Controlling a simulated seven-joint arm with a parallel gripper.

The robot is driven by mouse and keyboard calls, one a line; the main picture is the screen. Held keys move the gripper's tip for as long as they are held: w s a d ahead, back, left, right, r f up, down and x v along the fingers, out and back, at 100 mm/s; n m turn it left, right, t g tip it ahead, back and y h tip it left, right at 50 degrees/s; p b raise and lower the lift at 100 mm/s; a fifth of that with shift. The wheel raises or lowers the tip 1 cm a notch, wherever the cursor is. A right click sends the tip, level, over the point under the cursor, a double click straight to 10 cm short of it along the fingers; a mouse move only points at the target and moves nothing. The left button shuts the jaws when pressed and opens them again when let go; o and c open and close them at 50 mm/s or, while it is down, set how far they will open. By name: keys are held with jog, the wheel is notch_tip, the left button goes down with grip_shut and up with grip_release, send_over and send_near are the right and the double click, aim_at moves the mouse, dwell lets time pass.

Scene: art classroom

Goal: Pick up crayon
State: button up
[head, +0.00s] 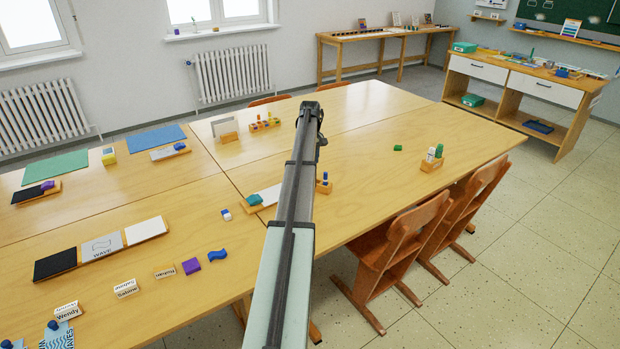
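I cannot clearly single out a crayon at this size. A wooden block holder (432,164) on the right part of the table has small upright green, white and blue pieces (435,154) that may be crayons or chalks. A small green block-like piece (398,148) lies alone to its left. My arm reaches up from the bottom centre over the table. My gripper (310,107) is at its far end, left of the green piece and the holder. Its fingers are too small and dark to tell open from shut, and no held thing shows.
Another wooden holder (323,186) stands close to the right of my arm. A teal piece (254,199) lies left of it. Sample boards (103,247) and name blocks (126,287) cover the left table. Chairs (390,250) stand at the right edge. The right tabletop is mostly clear.

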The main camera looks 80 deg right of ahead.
jog(key=shift+w+d+f, duration=0.1)
jog(key=shift+d+f, duration=0.1)
jog(key=shift+f, duration=1.25)
jog(key=shift+d+f, duration=0.2)
jog(key=shift+f, duration=1.2)
grip_shut()
